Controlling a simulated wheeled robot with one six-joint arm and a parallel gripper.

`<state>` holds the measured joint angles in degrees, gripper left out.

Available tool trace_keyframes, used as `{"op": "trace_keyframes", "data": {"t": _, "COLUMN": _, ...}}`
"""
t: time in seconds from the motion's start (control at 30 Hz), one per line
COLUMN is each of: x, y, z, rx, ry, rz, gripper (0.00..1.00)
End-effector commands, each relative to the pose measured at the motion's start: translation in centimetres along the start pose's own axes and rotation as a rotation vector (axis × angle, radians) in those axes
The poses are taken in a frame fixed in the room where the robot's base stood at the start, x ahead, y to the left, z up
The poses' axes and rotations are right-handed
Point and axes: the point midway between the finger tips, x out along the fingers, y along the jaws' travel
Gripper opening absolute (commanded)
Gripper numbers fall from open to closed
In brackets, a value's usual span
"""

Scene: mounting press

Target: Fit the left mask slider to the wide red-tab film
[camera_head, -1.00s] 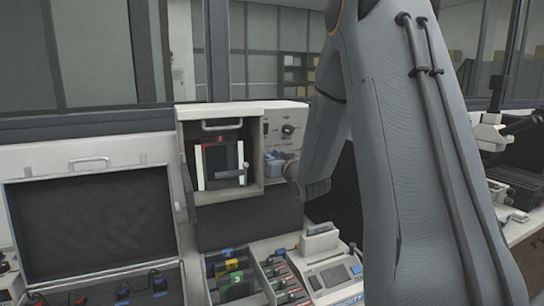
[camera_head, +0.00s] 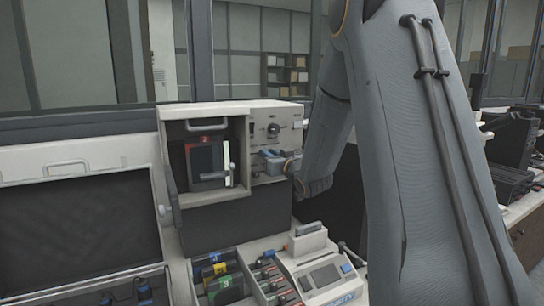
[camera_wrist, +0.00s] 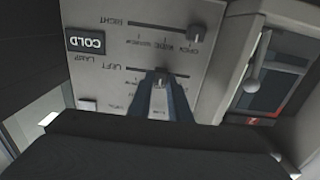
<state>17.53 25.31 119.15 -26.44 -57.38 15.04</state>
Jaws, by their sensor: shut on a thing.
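In the wrist view, where the lettering is upside down, my gripper (camera_wrist: 161,80) is shut on the small knob of the left mask slider (camera_wrist: 159,83). The knob sits near mid-track, roughly in line with the WIDE mark of the right slider above. The right mask slider (camera_wrist: 193,34) has its knob at the OPEN end. In the head view, the red-tab film (camera_head: 206,158) stands in the press window. A bright strip (camera_head: 228,181) shows at its right edge, and none shows at its left. My gripper (camera_head: 274,161) is at the control panel there, its fingertips hard to make out.
The mounting press (camera_head: 218,110) has a lever (camera_head: 232,172) in front of its window. Below are a film rack (camera_head: 225,289) with coloured tabs and a small labelled device (camera_head: 325,277). An open case (camera_head: 75,230) stands at left. A COLD lamp sign (camera_wrist: 86,41) is on the panel.

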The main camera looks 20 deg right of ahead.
Motion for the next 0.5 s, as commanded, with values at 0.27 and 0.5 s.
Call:
{"op": "trace_keyframes", "data": {"t": 0.27, "x": -0.03, "y": 0.09, "z": -0.02, "rx": -0.001, "ry": 0.0, "rz": 0.001, "gripper": 0.25}}
{"op": "trace_keyframes", "data": {"t": 0.5, "x": -0.59, "y": 0.19, "z": 0.0, "rx": -0.001, "ry": 0.001, "rz": 0.003, "gripper": 0.25}}
